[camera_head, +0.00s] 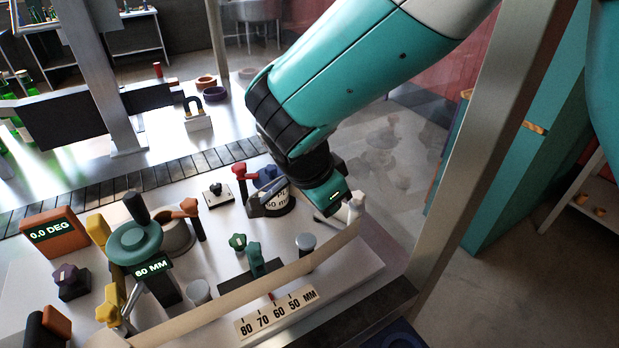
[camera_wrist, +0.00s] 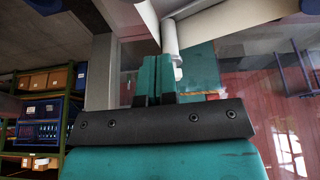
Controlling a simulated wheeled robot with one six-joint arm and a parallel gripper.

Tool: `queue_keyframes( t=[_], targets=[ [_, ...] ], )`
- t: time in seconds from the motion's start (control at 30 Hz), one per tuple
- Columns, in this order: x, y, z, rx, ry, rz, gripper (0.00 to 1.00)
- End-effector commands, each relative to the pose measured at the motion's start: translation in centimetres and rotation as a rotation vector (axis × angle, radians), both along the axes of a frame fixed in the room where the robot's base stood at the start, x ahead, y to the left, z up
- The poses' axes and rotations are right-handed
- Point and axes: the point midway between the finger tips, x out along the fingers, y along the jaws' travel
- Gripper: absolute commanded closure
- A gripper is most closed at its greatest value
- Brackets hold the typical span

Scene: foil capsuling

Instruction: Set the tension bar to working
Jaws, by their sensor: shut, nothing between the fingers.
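My gripper (camera_head: 338,204) is at the right end of the machine deck, pointing down, with its fingers shut and empty. In the wrist view its teal fingertips (camera_wrist: 155,62) are together. A pale upright post with a rounded end (camera_head: 356,204) stands just right of the gripper and may be the tension bar. In the wrist view a similar pale rod (camera_wrist: 171,42) is just right of the fingertips; whether they touch I cannot tell. A beige foil strip (camera_head: 245,288) runs across the front of the deck and up to that post. No label shows the bar's setting.
A scale (camera_head: 277,312) reads 80 to 50 MM. Left are a green handwheel (camera_head: 135,243), an 80 or 60 MM display (camera_head: 153,269) and a 0.0 DEG display (camera_head: 51,232). A red-knobbed lever (camera_head: 239,171) and a dial (camera_head: 277,200) stand behind. A metal frame post (camera_head: 480,130) rises at right.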

Motion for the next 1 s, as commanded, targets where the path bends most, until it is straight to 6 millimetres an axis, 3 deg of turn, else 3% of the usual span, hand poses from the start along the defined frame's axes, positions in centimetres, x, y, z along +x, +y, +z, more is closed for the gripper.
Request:
queue_keyframes(
  t=[0.2,0.4,0.87,1.0],
  targets=[
    [-0.9,1.4,4.8,0.01,-0.01,-0.004,1.0],
    [-1.5,2.2,7.7,0.007,-0.008,-0.007,1.0],
    [-1.7,2.4,8.7,0.005,-0.005,-0.006,1.0],
    [-1.6,0.8,9.0,0.02,0.041,0.088,1.0]
  ],
)
